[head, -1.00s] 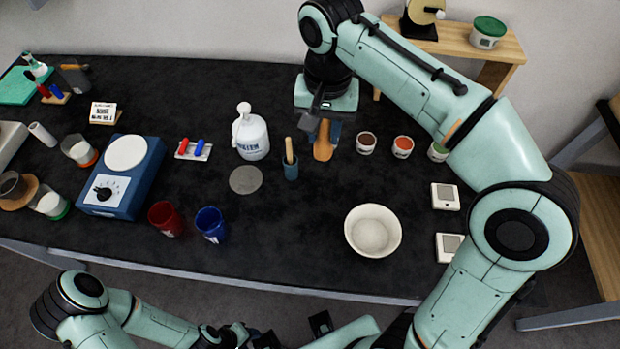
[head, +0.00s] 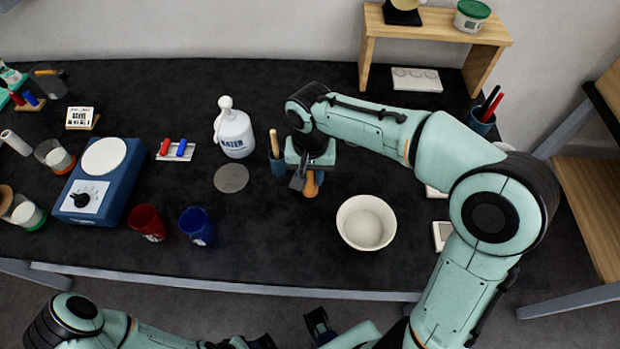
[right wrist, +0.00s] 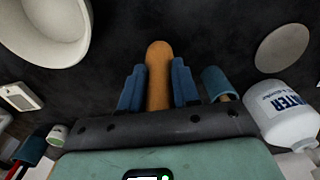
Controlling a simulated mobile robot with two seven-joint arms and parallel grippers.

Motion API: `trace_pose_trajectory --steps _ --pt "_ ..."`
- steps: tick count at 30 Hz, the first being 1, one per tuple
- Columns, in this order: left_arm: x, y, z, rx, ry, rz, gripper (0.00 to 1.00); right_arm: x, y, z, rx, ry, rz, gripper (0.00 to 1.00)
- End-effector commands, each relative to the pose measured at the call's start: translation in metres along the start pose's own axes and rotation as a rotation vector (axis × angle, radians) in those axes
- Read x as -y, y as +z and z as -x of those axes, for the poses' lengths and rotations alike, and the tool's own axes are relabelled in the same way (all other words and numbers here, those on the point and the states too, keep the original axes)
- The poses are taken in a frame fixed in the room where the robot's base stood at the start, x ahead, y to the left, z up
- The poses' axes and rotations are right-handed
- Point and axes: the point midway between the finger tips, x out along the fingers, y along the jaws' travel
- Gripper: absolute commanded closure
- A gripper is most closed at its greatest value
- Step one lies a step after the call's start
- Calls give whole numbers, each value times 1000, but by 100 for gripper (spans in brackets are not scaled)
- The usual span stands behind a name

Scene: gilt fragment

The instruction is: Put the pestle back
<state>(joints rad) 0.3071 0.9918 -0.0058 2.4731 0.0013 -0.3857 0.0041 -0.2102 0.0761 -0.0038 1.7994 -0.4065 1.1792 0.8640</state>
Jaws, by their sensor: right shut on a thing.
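The pestle (head: 311,186) is a rounded tan wooden rod. My right gripper (head: 303,180) is shut on it above the black table (head: 280,245). In the right wrist view the pestle (right wrist: 159,75) lies between the two blue fingers (right wrist: 158,88), its rounded end pointing away from the palm. The white bowl (head: 366,222) stands in front and to the right of the gripper, apart from the pestle; in the wrist view the bowl (right wrist: 45,25) is at upper left. Part of my left arm shows at the bottom of the head view; its fingertips are unclear.
A small blue holder (head: 278,166) with a wooden stick stands close left of the gripper. The white water bottle (head: 233,130), a grey disc (head: 231,178), a red cup (head: 147,222) and a blue cup (head: 197,226) are further left. The table front centre is clear.

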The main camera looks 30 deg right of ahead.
Motion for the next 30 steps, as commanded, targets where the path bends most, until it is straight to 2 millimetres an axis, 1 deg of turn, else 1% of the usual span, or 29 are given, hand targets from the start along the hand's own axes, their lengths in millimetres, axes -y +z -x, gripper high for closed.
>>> trace_pose_trajectory --steps 1,4,12,16,17,18,19,27,30 --pt "1 0 -2 1 0 0 52 -1 1 -9 3 3 0 100" --pt "1 0 -3 1 0 0 52 0 0 -17 1 1 0 100" --pt "1 0 -3 1 0 0 52 0 0 -18 0 0 0 100" --pt "2 0 -6 2 -1 1 52 0 0 -22 0 0 0 100" --pt "2 0 -6 2 -1 1 52 0 0 -22 1 0 0 66" --pt "2 0 -5 2 -1 1 52 0 0 -22 1 0 0 53" --pt "2 0 -5 2 -1 1 52 0 0 -22 1 0 0 44" --pt "2 0 -5 2 -1 1 52 0 0 -21 1 0 -1 44" --pt "1 0 -1 1 0 0 52 0 0 -16 0 -1 0 44"
